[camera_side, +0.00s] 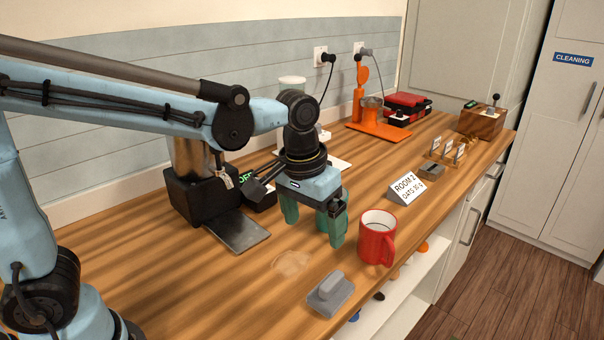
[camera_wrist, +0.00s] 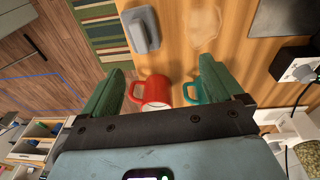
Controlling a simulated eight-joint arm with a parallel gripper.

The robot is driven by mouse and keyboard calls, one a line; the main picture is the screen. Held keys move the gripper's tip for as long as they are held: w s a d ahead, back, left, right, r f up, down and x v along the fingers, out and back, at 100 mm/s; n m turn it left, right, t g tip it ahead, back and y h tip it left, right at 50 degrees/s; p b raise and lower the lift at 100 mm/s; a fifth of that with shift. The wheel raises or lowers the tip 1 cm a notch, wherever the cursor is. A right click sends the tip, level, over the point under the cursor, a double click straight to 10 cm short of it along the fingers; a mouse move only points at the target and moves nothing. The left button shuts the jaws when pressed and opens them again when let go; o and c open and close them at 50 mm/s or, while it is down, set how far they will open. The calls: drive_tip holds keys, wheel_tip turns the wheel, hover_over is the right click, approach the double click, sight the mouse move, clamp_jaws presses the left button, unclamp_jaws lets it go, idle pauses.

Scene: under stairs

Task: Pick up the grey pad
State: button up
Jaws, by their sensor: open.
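The grey pad (camera_side: 330,294), a flat block with a raised grip on top, lies on the wooden counter near its front edge. In the wrist view the pad (camera_wrist: 142,29) is at the top, left of centre and beyond my fingertips. My gripper (camera_side: 314,224) has green fingers, spread apart with nothing between the tips. It is above the counter, behind and a little left of the pad in the side view, not touching it. In the wrist view my gripper (camera_wrist: 163,69) shows both fingers. The pad is fully visible.
A red mug (camera_side: 377,239) stands close to the right of my gripper, behind the pad. A pale stain (camera_side: 291,262) marks the counter left of the pad. A dark metal plate (camera_side: 237,231) lies left. The counter edge is near the pad.

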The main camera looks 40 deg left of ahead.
sight(335, 275)
drive_tip(key=shift+g, duration=0.8)
drive_tip(key=d, duration=0.1)
drive_tip(key=w+d+f, duration=0.1)
drive_tip(key=d+f, duration=0.1)
drive_tip(key=shift+w+d, duration=0.3)
drive_tip(key=shift+d, duration=0.05)
wheel_tip(335, 275, down, 7)
drive_tip(key=shift+r, duration=0.2)
drive_tip(key=f, duration=0.4)
drive_tip(key=shift+w+d+f, duration=0.1)
drive_tip(key=shift+w, duration=0.25)
drive_tip(key=shift+f, duration=0.6)
drive_tip(key=shift+c, duration=0.2)
drive_tip(key=c, duration=1.1)
drive_tip(key=shift+r, duration=0.1)
